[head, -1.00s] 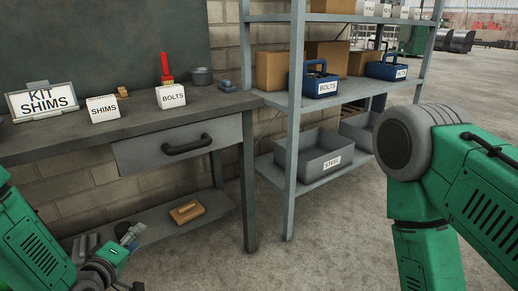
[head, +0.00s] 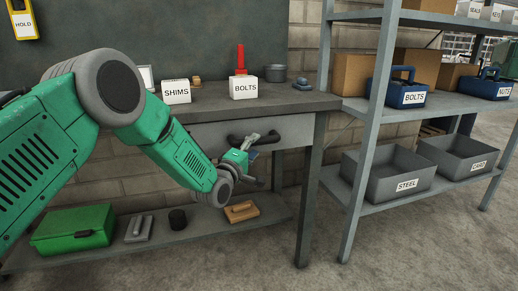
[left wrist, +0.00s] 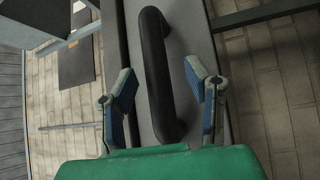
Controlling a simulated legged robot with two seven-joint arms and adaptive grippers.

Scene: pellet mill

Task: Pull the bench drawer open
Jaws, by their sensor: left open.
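The bench drawer (head: 293,131) is a grey front under the bench top and looks shut. Its black bar handle (head: 238,140) is partly hidden behind my left gripper (head: 252,160). In the left wrist view the handle (left wrist: 158,75) runs lengthwise between the two open fingers of my left gripper (left wrist: 161,90), with a gap on each side. The drawer front (left wrist: 190,45) shows behind it. I cannot tell how deep the handle sits between the fingers. My right gripper is not in view.
On the bench top (head: 310,103) stand a SHIMS box (head: 176,92), a BOLTS box (head: 243,88) and a grey pot (head: 275,73). The lower shelf holds a green case (head: 72,229) and a wooden float (head: 241,211). A bench leg (head: 306,190) and rack post (head: 362,150) stand to the right.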

